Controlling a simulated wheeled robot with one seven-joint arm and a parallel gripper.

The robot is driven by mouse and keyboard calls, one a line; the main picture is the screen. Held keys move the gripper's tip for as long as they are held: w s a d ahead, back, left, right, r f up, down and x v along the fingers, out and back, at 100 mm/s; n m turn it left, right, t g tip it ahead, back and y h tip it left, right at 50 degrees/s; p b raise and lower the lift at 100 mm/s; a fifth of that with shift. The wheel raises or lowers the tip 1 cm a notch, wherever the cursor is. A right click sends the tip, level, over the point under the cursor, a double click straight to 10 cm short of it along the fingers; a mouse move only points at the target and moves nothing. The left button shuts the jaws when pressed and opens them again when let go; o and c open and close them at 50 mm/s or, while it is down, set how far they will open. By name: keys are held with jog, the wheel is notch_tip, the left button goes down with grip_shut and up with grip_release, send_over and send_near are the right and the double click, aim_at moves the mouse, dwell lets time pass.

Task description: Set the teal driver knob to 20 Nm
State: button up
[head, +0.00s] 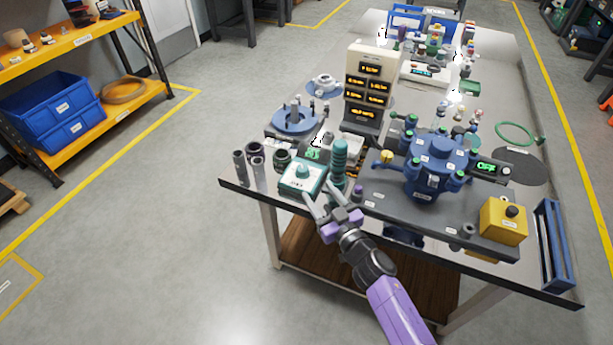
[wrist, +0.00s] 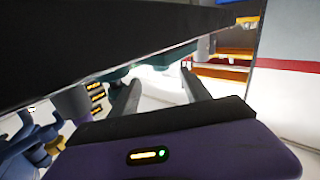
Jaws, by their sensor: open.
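A teal box (head: 292,188) with a white top plate sits near the front left edge of the table. A small teal knob (head: 302,171) stands on its top; its setting is too small to read. A ribbed teal handle (head: 340,156) stands upright just right of the box. My gripper (head: 321,194) is open and empty at the front of the box, its fingers pointing toward the box and the handle. I cannot tell whether a finger touches either. In the wrist view, the gripper (wrist: 160,90) shows two spread grey fingers with nothing clear between them, and a dark slab covers the upper left.
Grey cylinders (head: 240,165) stand left of the box. A blue valve body (head: 435,165) and a yellow button box (head: 503,221) stand to the right. A beige display tower (head: 369,85) is behind. The floor in front is clear.

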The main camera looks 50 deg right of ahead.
aim_at(306, 174)
jog(key=shift+w+r, duration=0.1)
jog(key=shift+w, duration=0.15)
jog(key=b+x, duration=0.1)
jog(key=x, duration=0.6)
jog(key=shift+w, duration=0.25)
jog(key=shift+c, duration=0.3)
jog(key=shift+d, duration=0.1)
grip_shut()
jog(key=shift+m, duration=0.3)
